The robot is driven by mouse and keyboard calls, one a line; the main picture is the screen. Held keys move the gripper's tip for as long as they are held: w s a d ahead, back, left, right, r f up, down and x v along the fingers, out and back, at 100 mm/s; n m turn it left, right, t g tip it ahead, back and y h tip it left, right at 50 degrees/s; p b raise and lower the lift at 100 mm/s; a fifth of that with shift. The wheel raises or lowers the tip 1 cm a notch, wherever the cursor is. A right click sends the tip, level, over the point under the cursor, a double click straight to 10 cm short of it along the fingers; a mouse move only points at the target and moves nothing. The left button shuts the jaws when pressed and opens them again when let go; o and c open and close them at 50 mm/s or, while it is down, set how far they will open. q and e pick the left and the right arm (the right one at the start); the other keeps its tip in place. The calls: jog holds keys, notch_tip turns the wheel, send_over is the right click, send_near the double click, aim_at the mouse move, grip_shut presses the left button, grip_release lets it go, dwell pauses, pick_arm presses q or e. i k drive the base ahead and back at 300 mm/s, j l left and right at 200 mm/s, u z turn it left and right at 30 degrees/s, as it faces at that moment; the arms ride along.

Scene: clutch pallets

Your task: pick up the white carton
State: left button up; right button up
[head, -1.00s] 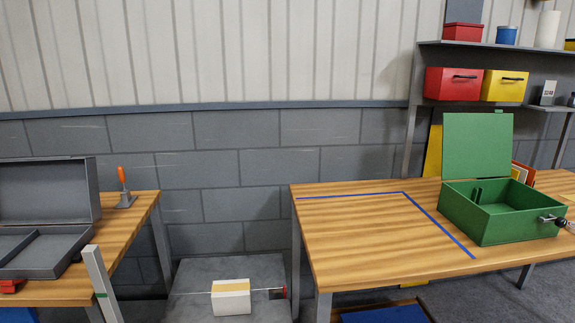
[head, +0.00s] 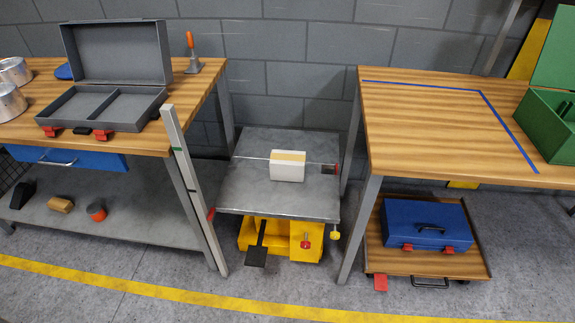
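The white carton (head: 287,168) is a small box with a tan strip along its top. It sits on the grey top of a low lift table (head: 250,200) between two wooden workbenches. A thin rod lies along or behind the carton and sticks out on both sides, with a dark and red piece at its right end. Neither of my grippers shows in the head view.
The left bench (head: 135,138) holds an open grey case (head: 120,52). The right bench (head: 430,140) holds a green box (head: 552,120). A blue toolbox (head: 428,224) stands on a low wooden platform beneath it. A grey post (head: 188,170) leans at the left bench. Floor in front is clear.

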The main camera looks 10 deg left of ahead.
aim_at(284, 165)
jog(key=i+l+u, duration=0.45)
jog(key=u, duration=0.25)
jog(key=i+l+u, duration=0.1)
jog(key=l+u, duration=0.2)
jog(key=l, duration=0.15)
jog(key=i+l+u, duration=0.15)
jog(key=l+u, duration=0.2)
